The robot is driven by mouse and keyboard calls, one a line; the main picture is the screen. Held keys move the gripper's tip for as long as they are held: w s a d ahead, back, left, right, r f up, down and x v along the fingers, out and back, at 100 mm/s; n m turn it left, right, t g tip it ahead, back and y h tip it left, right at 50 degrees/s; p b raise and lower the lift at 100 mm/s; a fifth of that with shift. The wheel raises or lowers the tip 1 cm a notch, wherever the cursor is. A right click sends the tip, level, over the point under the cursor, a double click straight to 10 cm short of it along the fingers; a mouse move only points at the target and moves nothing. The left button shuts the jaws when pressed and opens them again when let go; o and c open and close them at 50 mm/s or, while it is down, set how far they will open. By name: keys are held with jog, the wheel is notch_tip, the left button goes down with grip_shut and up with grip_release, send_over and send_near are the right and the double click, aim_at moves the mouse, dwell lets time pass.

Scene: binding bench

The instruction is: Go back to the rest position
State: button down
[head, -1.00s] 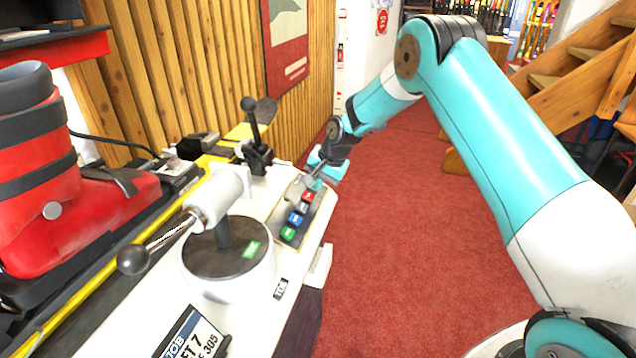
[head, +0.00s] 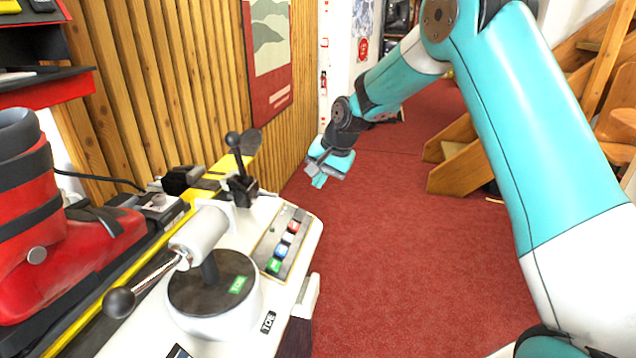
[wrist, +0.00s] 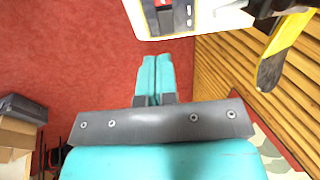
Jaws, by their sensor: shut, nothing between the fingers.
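My gripper (head: 318,180) hangs past the far right end of the bench in the head view, above the red carpet and apart from the bench. In the wrist view its two teal fingers (wrist: 155,78) lie side by side, shut, with nothing between them. The button panel (head: 281,241), with a row of coloured buttons, lies on the white bench top (head: 311,238) nearer to me than the gripper. A corner of the bench and panel also shows at the top of the wrist view (wrist: 150,22).
A black-knobbed lever (head: 240,165) stands on the bench behind the panel. A white clamp with a ball handle (head: 120,302) and a red ski boot (head: 70,250) are at left. A slatted wood wall (head: 180,90) runs behind. Wooden stairs (head: 460,160) stand at right. Carpet between is clear.

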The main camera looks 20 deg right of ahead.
jog(key=shift+a, duration=0.1)
jog(key=s+a+r+n+g+y+p, duration=0.1)
jog(key=s+a+r+n, duration=0.4)
jog(key=s, duration=0.4)
jog(key=s+a+r+n+g+p, duration=0.1)
jog(key=s+a+r+n+p, duration=0.1)
jog(key=s+a+r, duration=0.45)
jog(key=s+r+n, duration=0.1)
jog(key=s+n, duration=0.3)
jog(key=s, duration=0.7)
jog(key=s+a+r+n+g+p, duration=0.1)
jog(key=s+r+n, duration=0.1)
jog(key=s, duration=0.9)
jog(key=shift+a+r+n+g, duration=0.2)
jog(key=shift+r+n+g, duration=0.1)
jog(key=shift+n, duration=0.6)
jog(key=shift+s, duration=0.1)
